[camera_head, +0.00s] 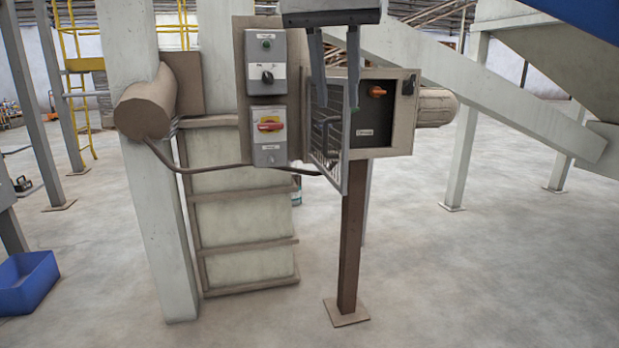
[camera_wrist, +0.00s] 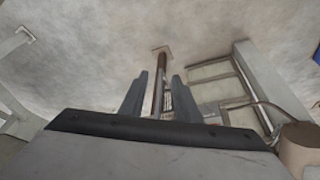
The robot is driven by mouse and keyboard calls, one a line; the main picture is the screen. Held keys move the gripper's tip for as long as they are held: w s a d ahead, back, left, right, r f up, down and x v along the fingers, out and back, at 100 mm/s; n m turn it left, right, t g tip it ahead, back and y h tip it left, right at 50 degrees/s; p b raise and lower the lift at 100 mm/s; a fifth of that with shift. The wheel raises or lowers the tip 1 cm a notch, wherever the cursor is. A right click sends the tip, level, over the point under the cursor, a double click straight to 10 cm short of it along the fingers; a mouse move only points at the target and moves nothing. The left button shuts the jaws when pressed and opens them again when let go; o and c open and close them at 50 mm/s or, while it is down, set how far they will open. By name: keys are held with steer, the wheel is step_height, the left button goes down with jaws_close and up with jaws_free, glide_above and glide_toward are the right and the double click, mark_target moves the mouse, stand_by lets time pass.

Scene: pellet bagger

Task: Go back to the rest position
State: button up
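My gripper (camera_head: 336,106) hangs from the top of the head view with its two grey fingers pointing down. The fingers are apart, and I see nothing held between them. In the wrist view my gripper (camera_wrist: 160,75) also shows spread fingers, with a brown post (camera_wrist: 158,85) visible beyond the gap. In the head view the fingers overlap the swung-open mesh door (camera_head: 330,135) of a beige control box (camera_head: 402,125). I cannot tell whether they touch the door. An orange rotary knob (camera_head: 377,91) shows inside the box.
Left of the box are a grey panel with a green button and black selector (camera_head: 267,62) and a red-and-yellow switch (camera_head: 269,124). A brown post (camera_head: 351,240) supports the box. A pale column (camera_head: 160,220) and blue bin (camera_head: 27,284) stand left. Floor (camera_head: 480,280) at right is clear.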

steer(key=d+f+n, duration=0.1)
steer(key=d+f, duration=0.8)
steer(key=s+d+f, duration=0.4)
steer(key=d+f, duration=0.1)
steer(key=f, duration=0.6)
steer(key=s+d+f+n+y, duration=0.1)
steer(key=s+d+f, duration=0.4)
steer(key=f, duration=0.7)
steer(key=s+d+f+n, duration=0.1)
steer(key=s+d+f, duration=0.4)
steer(key=f, duration=0.6)
steer(key=shift+s+d+f+t, duration=0.15)
steer(key=shift+d+f+t, duration=0.15)
steer(key=shift+d+f, duration=0.1)
